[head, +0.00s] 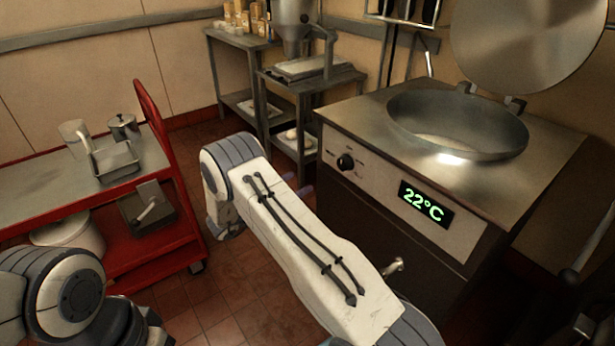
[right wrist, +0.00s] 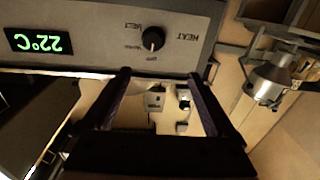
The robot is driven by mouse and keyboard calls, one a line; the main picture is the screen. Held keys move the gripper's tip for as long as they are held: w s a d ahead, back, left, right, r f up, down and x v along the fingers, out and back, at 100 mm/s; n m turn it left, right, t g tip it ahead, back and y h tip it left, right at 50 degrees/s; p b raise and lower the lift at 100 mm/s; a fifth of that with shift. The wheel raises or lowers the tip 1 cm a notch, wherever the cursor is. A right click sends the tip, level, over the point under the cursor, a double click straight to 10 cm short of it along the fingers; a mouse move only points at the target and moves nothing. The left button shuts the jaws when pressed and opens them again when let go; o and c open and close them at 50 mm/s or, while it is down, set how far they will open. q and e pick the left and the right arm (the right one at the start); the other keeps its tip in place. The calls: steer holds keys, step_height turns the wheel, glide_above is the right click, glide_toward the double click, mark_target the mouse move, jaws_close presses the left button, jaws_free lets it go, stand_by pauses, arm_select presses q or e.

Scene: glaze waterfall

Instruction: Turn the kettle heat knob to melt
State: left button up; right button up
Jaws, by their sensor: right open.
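The black heat knob (head: 345,162) is on the kettle's light front panel, left of the green 22°C display (head: 425,204). In the right wrist view the knob (right wrist: 153,38) shows upside down, with printed labels around it, among them HEAT and MELT. I cannot tell clearly where its pointer stands. My right gripper (right wrist: 160,73) is open and empty, its two fingertips a little below the knob in that view and apart from it. In the head view my arm mostly hides the right gripper (head: 298,186). My left gripper is out of view; only its arm shows.
The kettle (head: 555,155) has an open bowl (head: 460,135) and raised lid (head: 525,40). A tap (head: 393,267) sticks out below its panel. A red cart (head: 150,225) with metal containers stands at left. A steel bench (head: 345,75) with a machine stands behind. Tiled floor lies between.

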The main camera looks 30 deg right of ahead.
glide_toward(341, 164)
steer(key=shift+n, duration=0.4)
steer(key=d, duration=0.5)
steer(key=d+p, duration=0.1)
steer(key=d, duration=0.1)
steer(key=shift+w+d+r, duration=0.15)
steer(key=shift+w+d, duration=0.2)
steer(key=shift+d, duration=0.05)
steer(key=shift+w+d+t, duration=0.2)
steer(key=shift+d+t, duration=0.1)
steer(key=shift+d, duration=0.45)
